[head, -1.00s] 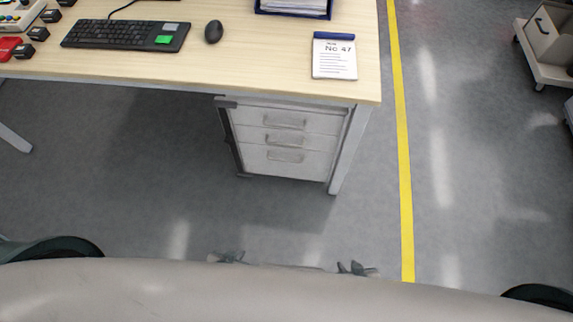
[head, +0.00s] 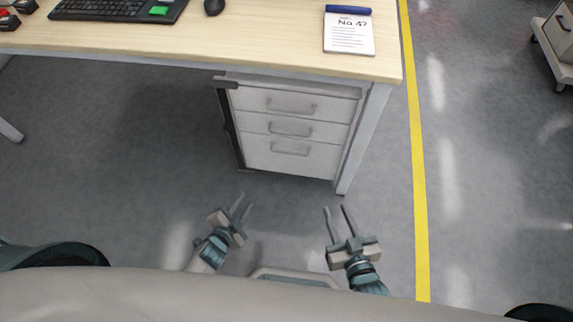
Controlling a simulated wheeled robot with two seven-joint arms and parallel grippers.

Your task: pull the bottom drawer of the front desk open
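The front desk (head: 200,42) has a light wood top and a grey drawer unit (head: 238,135) under its right end. The unit has three drawers with grey bar handles, and all look shut. The bottom drawer (head: 270,162) has its handle (head: 290,149) near its top edge. My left gripper (head: 242,202) is open and empty, below and left of the bottom drawer in the picture. My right gripper (head: 335,209) is open and empty, below the drawer unit's right side. Both grippers are apart from the handle.
A desk leg (head: 361,140) stands just right of the drawers. A keyboard (head: 115,8), a mouse (head: 214,7) and a notepad (head: 349,33) lie on the desk. A yellow floor line (head: 417,160) runs to the right. A trolley (head: 558,40) stands at the far right. The floor before the drawers is clear.

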